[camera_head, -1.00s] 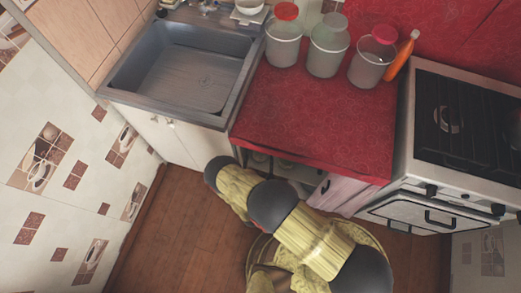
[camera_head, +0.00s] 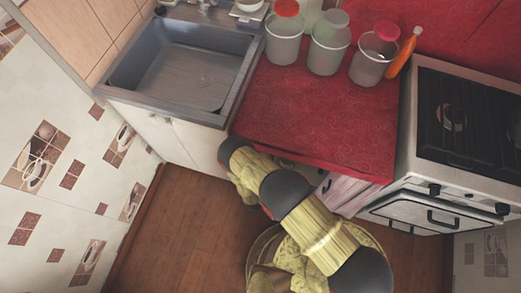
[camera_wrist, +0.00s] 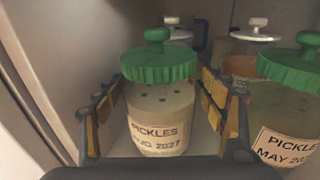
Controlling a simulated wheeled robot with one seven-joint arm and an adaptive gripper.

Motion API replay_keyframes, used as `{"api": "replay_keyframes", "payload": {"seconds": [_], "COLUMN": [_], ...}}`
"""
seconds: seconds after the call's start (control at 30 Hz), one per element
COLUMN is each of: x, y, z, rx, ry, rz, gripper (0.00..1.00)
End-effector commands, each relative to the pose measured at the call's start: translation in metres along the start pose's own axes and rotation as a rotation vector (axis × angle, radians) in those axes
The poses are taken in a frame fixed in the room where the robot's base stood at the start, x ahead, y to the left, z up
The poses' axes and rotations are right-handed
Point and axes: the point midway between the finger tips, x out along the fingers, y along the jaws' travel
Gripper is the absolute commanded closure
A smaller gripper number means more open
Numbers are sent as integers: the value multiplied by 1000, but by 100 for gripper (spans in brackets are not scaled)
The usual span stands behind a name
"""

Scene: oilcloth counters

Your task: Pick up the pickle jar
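In the wrist view a pickle jar (camera_wrist: 160,122) with a green knobbed lid and a label reading "PICKLES" and what looks like "AUG 2027" stands upright inside a cabinet. My gripper (camera_wrist: 163,100) is open, with one orange-padded finger on each side of this jar. A gap shows between the jar and the right finger; contact on the left is unclear. A second green-lidded pickle jar (camera_wrist: 287,118), labelled "MAY 20…", stands to the right, outside the fingers and partly cut off. In the head view my gripper is hidden under the counter.
Behind the jars are a white-lidded jar (camera_wrist: 257,35) and a dark blue item (camera_wrist: 201,35). The cabinet's left wall (camera_wrist: 70,50) is close. Above is the red counter (camera_head: 315,115) with several containers, between sink (camera_head: 185,75) and stove (camera_head: 465,125).

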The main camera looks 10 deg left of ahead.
Motion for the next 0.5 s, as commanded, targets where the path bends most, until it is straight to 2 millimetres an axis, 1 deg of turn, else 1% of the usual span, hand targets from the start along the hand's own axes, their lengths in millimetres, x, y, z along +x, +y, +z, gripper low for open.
{"api": "replay_keyframes", "payload": {"seconds": [0.07, 0.5], "x": [0, 0], "y": [0, 0], "z": [0, 0], "rx": [0, 0], "ry": [0, 0], "rz": [0, 0], "gripper": [36, 61]}}
